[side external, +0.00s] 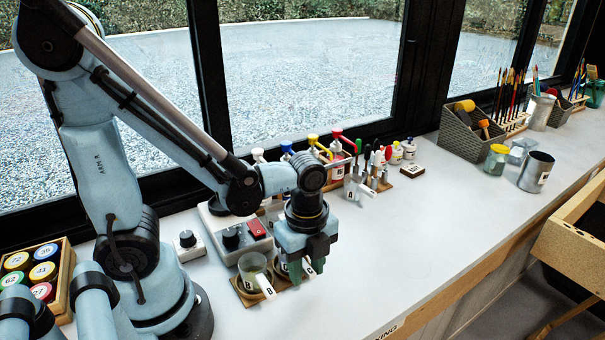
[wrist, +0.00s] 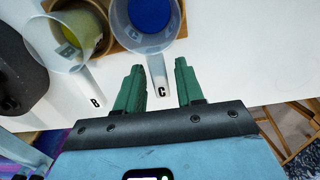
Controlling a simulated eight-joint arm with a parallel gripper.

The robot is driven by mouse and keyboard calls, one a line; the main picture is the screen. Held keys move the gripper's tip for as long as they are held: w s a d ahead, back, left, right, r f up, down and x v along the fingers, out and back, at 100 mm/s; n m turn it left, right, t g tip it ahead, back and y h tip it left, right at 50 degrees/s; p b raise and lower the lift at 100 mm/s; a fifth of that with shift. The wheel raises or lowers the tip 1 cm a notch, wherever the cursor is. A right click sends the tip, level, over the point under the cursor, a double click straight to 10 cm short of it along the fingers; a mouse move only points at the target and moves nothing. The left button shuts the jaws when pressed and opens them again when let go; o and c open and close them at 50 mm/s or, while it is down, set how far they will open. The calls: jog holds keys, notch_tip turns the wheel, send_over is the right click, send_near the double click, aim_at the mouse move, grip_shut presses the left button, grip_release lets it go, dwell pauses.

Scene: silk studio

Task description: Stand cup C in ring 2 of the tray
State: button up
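Cup C (wrist: 140,40) is a clear measuring cup with blue inside and a white handle marked C. In the wrist view its handle (wrist: 157,75) lies between the two green fingers of my gripper (wrist: 158,88), with gaps on both sides. My gripper is open; it also shows in the side view (side external: 302,268), pointing down and hiding most of cup C. Cup B (side external: 252,267), with yellowish contents, stands beside it on a brown board (side external: 243,296); it also shows in the wrist view (wrist: 82,38). I cannot make out ring 2 or tell which board is the tray.
A scale-like device with a red switch (side external: 256,229) stands behind the cups. A handle marked A (side external: 351,194) shows by the tools at the window. A box of numbered paint jars (side external: 38,271) is at the left. The counter's right front (side external: 400,250) is clear.

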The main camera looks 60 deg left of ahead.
jog(key=shift+o, duration=0.9)
jog(key=shift+r, duration=0.1)
notch_tip(320, 180, up, 12)
dwell(0.3)
jog(key=w+a+n+t, duration=0.1)
jog(key=n+t, duration=0.1)
jog(key=n, duration=0.4)
jog(key=w+a+f+n+t, duration=0.1)
jog(key=n+t, duration=0.1)
jog(key=n, duration=0.4)
jog(key=w+a+n+t, duration=0.2)
jog(key=n+t, duration=0.1)
jog(key=n, duration=0.3)
jog(key=shift+a+f, duration=0.1)
jog(key=shift+f, duration=0.2)
